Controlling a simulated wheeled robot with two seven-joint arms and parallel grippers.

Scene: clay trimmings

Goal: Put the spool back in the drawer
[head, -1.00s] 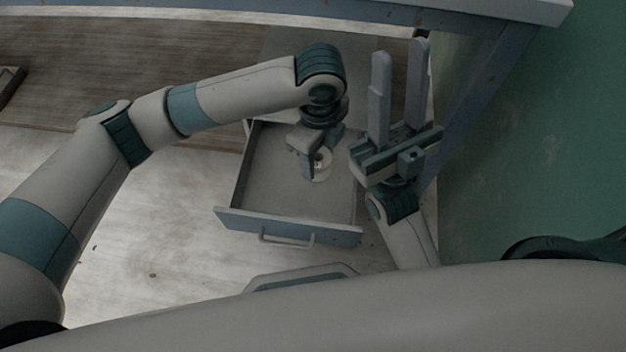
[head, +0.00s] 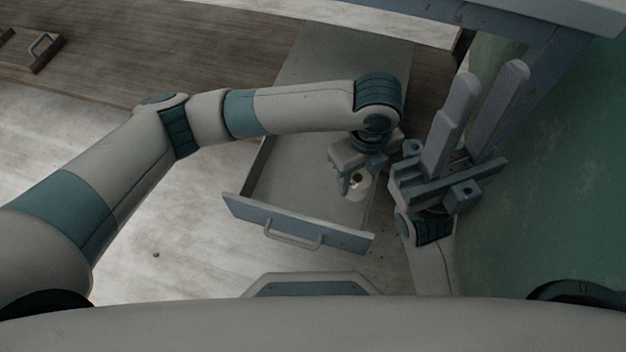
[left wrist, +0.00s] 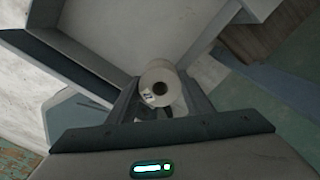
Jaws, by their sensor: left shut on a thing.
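The spool (head: 358,186) is small and pale with a dark centre hole. My left gripper (head: 350,186) is shut on it and holds it over the right part of the open drawer (head: 290,193). In the left wrist view the spool (left wrist: 160,88) sits between the two fingers, its round end toward the camera. The drawer is grey inside with a blue-grey front and a bar handle, and its visible floor is bare. I cannot tell how high the spool is above the floor. My right gripper (head: 485,108) is open and empty, pointing up to the right of the drawer.
The drawer handle (head: 292,237) faces my base. A blue-grey table frame (head: 540,75) stands close behind and right of my right gripper, with a green surface (head: 570,180) beyond. A dark handle-like piece (head: 46,52) lies at the far left.

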